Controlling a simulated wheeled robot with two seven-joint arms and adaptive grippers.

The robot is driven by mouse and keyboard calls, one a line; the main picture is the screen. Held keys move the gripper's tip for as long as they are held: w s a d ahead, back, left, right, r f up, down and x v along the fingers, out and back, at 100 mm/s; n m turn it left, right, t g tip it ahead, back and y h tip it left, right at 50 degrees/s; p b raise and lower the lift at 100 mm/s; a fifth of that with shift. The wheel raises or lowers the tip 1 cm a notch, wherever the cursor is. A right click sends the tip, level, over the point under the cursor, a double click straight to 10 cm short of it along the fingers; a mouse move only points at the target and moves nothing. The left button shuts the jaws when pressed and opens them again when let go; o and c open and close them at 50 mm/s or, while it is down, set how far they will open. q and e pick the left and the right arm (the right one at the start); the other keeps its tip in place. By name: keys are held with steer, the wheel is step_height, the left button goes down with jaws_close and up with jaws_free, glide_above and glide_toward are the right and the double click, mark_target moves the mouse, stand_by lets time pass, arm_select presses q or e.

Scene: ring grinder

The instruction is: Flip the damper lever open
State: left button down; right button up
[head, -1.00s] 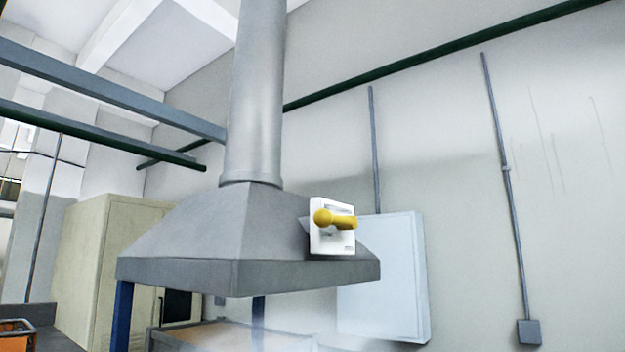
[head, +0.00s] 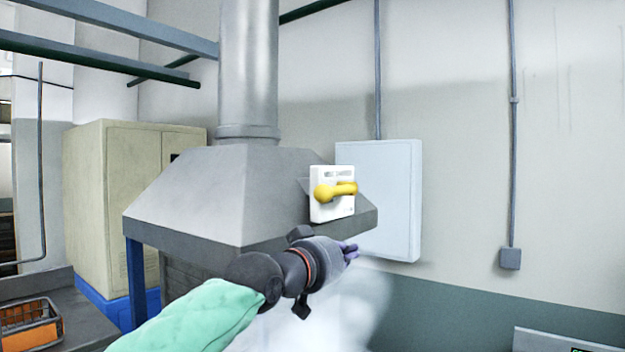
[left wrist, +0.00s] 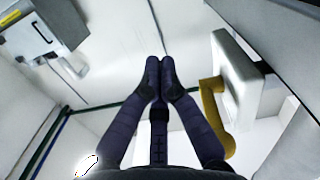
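The yellow damper lever (head: 337,190) is on a white plate (head: 328,212) on the sloping right side of the grey hood (head: 190,190). The lever lies roughly level, its round knob toward the left. My left gripper (head: 352,250) is below the plate, apart from the lever. In the left wrist view my left gripper (left wrist: 160,62) has its two dark fingers together with nothing between them. The lever (left wrist: 212,112) and the white plate (left wrist: 238,75) show just right of the fingers there. My right gripper is not in view.
A pale wall cabinet (head: 385,200) is behind the plate at right. A duct (head: 248,70) rises from the hood. A beige cabinet (head: 100,210) and an orange basket (head: 30,325) are at left. The air right of the hood looks clear.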

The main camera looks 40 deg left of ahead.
arm_select(q)
steer(key=s+a+r+t+y+p, duration=0.1)
steer(key=s+a+r, duration=0.1)
steer(key=s+r, duration=0.4)
steer(key=s+a+r+n+t+p, duration=0.1)
steer(key=s+a+r+p, duration=0.1)
steer(key=s+r, duration=0.4)
step_height(320, 180, up, 5)
steer(key=shift+s+a+f+t+y, duration=0.1)
steer(key=shift+s+a+t+y, duration=0.25)
steer(key=shift+a, duration=0.5)
steer(key=r+p, duration=0.2)
steer(key=p, duration=0.1)
glide_above(335, 191)
steer(key=s+a, duration=0.3)
steer(key=shift+s+d+f+b, duration=0.1)
steer(key=shift+s+d+f, duration=0.1)
steer(key=shift+f, duration=0.55)
steer(key=shift+s+d+f+b, duration=0.1)
steer(key=shift+s+f, duration=0.15)
steer(key=shift+f, duration=0.5)
steer(key=shift+s+d+f+b, duration=0.1)
steer(key=shift+s+d+f, duration=0.1)
steer(key=shift+f, duration=0.55)
steer(key=shift+s, duration=0.1)
